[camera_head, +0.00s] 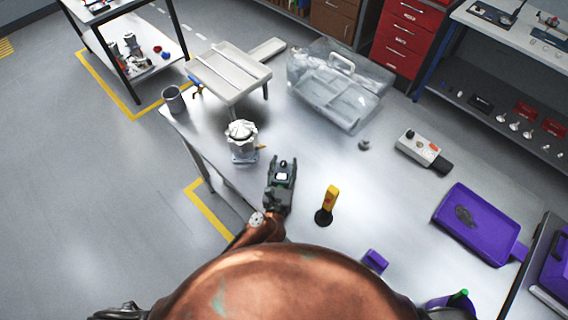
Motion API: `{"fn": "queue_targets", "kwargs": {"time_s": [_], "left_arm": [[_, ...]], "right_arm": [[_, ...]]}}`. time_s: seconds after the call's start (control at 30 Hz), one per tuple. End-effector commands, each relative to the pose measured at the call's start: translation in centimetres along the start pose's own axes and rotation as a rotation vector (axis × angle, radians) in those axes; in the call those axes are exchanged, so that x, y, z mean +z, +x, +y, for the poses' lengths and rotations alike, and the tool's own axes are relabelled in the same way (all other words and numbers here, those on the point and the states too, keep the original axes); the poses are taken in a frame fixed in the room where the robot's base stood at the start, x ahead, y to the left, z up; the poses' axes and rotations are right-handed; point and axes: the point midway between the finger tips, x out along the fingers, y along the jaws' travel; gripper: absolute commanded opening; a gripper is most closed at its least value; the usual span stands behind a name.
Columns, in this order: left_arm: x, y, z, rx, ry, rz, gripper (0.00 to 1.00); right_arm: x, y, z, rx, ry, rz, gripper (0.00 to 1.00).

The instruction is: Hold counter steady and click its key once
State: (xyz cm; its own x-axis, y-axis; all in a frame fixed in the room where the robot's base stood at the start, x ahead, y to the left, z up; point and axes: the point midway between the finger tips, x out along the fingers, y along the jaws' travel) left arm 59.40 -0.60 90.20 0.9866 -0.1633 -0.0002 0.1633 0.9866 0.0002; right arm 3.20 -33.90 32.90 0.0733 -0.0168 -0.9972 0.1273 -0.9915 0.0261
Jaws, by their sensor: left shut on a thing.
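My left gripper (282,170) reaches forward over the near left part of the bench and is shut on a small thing. A small pale face, which looks like the counter (284,177), shows between its dark fingers. The fingers hide most of it, and its key cannot be made out. I cannot tell whether it touches the bench.
A pale machined housing (242,141) stands just beyond the left gripper. A yellow-handled tool (329,203) with a black base stands to the right. A grey box (418,147), a purple tray (478,222) and a clear case (338,84) lie farther off. The bench middle is mostly clear.

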Motion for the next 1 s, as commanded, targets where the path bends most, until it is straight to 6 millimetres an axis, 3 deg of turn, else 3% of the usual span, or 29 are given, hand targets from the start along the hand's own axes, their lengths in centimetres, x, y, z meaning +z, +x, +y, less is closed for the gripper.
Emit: {"fn": "queue_targets", "kwargs": {"time_s": [0.87, 1.0], "left_arm": [[0.01, 0.00, 0.00, 0.000, 0.000, 0.000, 0.13], [0.01, 0.00, 0.00, 0.000, 0.000, 0.000, 0.13]], "right_arm": [[0.09, -0.02, 0.30, 0.003, -0.001, -0.001, 0.00], [0.06, -0.01, 0.17, 0.002, 0.000, -0.001, 0.00]]}}
